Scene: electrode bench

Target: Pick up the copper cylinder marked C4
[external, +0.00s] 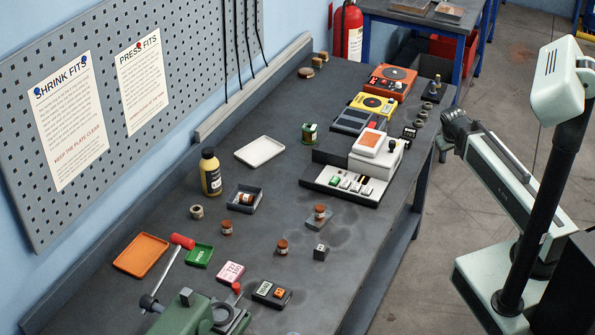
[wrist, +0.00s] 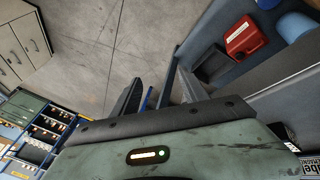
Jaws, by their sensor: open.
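Several small copper-brown cylinders stand on the grey bench in the external view. One copper cylinder (external: 227,228) is at the left, another copper cylinder (external: 282,247) is near the middle, and a third copper cylinder (external: 320,212) stands on a small grey block. One more lies in a small grey tray (external: 240,207). Their marks are too small to read, so I cannot tell which is C4. My gripper (external: 456,124) is beyond the bench's right edge, away from all of them.
A white instrument with a button panel (external: 346,185) stands right of centre. A green vise (external: 185,318) is at the front.

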